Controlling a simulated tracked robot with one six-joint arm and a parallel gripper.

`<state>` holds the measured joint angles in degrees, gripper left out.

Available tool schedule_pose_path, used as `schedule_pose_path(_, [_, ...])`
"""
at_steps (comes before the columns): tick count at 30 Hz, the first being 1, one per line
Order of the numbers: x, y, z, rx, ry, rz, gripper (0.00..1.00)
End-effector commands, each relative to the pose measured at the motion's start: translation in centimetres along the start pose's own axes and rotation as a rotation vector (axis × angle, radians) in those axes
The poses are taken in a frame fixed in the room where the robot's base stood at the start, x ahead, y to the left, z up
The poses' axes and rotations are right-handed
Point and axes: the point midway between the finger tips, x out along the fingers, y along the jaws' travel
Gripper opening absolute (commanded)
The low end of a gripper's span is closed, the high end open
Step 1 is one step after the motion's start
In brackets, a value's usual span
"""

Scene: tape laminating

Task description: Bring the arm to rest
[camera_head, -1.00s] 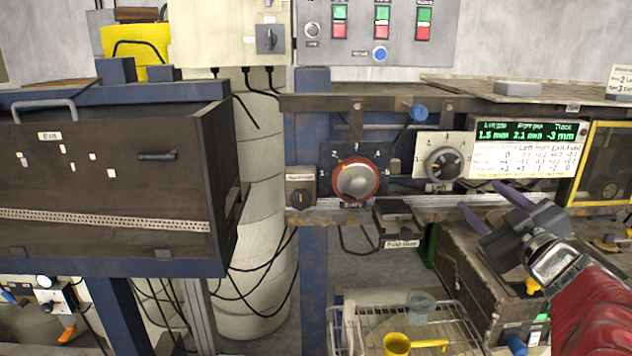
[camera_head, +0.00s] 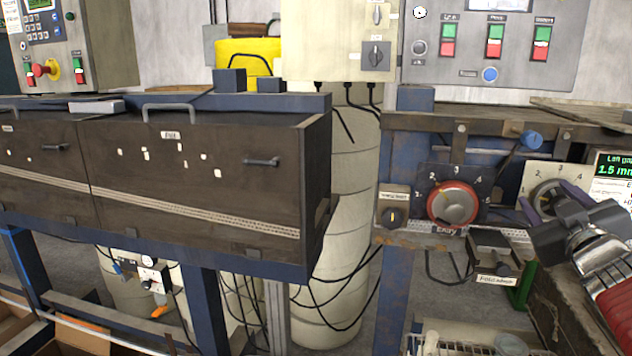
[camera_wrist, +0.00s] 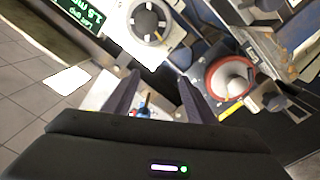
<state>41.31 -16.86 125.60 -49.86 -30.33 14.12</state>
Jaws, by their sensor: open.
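My gripper (camera_head: 548,203) is at the right of the head view, in front of the machine's right dial (camera_head: 543,194), which it partly covers. Its two purple-grey fingers are apart, with nothing between them. In the wrist view the gripper (camera_wrist: 157,88) also shows two spread, empty fingers. The red-rimmed dial (camera_head: 452,204) stands left of my gripper and shows in the wrist view at the right (camera_wrist: 229,78). Whether a finger touches the panel cannot be told.
A small black box (camera_head: 494,252) juts out under the dials, close to my gripper. A dark long cabinet (camera_head: 200,200) fills the left. A wire basket (camera_head: 465,345) stands low. A control panel (camera_head: 490,45) hangs above. Grey floor (camera_wrist: 35,85) shows at left in the wrist view.

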Motion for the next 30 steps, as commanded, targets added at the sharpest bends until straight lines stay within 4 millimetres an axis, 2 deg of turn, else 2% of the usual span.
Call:
schedule_pose_path(3, [-0.5,-2.3,-0.6,0.049,-0.064,0.005,0.51])
schedule_pose_path(8, [-2.5,-5.5,0.7,0.121,-0.191,-0.001,0.51])
schedule_pose_path(14, [-6.1,-10.6,2.7,0.207,-0.364,-0.057,0.51])
schedule_pose_path(23, [-14.3,-19.8,5.9,0.304,-0.641,-0.237,0.51])
schedule_pose_path(30, [-23.1,-27.1,7.8,0.336,-0.860,-0.455,0.51])
